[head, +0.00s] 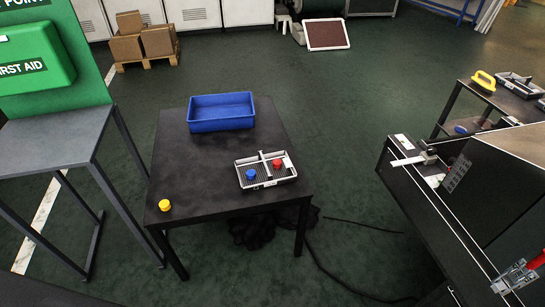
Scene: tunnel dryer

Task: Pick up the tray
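A light grey mesh tray (243,181) with a raised bar across its middle rests on the black table, near the table's right edge. A blue round piece (251,174) stands in its left part and a red round piece (277,166) in its right part. A similar tray (507,82) sits on a dark cart at the far right. Neither of my grippers shows in the head view, and nothing is touching the tray on the table.
The black table (205,165) also carries a blue bin (221,122) at the back and a yellow piece (165,205) at the front left corner. A grey side table (50,145) stands left, a dark machine (440,210) right. Cables (340,275) lie on the floor.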

